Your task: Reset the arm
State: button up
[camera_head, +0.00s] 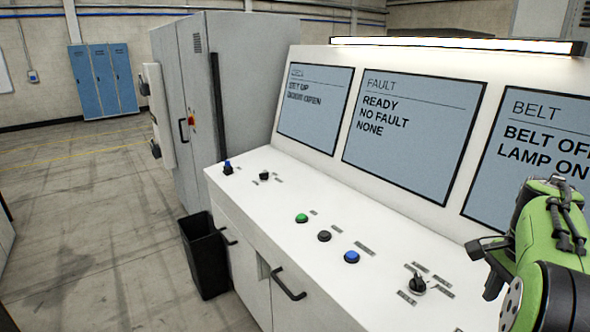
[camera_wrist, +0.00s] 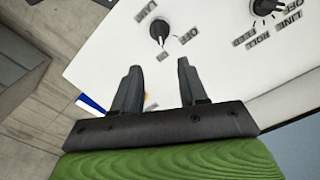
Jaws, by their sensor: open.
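My gripper (camera_head: 481,271) is at the right of the head view, at the end of my green arm, above the right part of the white console (camera_head: 285,195). In the wrist view my gripper (camera_wrist: 157,77) has its two dark fingers apart, with nothing between them. A black rotary knob (camera_wrist: 159,29) with an OFF label sits on the white panel beyond the fingertips. Another knob (camera_wrist: 264,7) with several labels is at the top right, cut by the frame edge.
The console carries a green button (camera_head: 301,217), a black button (camera_head: 324,236), a blue button (camera_head: 351,256) and a black knob (camera_head: 417,286). Its middle screen (camera_head: 410,115) reads "READY, NO FAULT, NONE". A black bin (camera_head: 204,256) stands at its left. The floor (camera_head: 90,220) farther left is clear.

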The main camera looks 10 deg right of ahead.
jog(key=a+r+n+t+h, duration=0.25)
jog(key=a+n, duration=0.55)
jog(key=a, duration=0.8)
jog(key=s+a+f+n+t+y, duration=0.1)
jog(key=s+a+f+n, duration=0.1)
jog(key=s+a+n, duration=0.2)
jog(key=s+a+f+n+t+y+b, duration=0.1)
jog(key=s+a+f+n+t, duration=0.1)
jog(key=a+n, duration=0.5)
jog(key=s+a+f, duration=0.1)
jog(key=s+a, duration=0.1)
jog(key=a, duration=0.1)
jog(key=shift+s+a+f, duration=0.2)
jog(key=shift+s+f, duration=0.05)
jog(key=shift+s, duration=0.15)
jog(key=shift+y, duration=0.25)
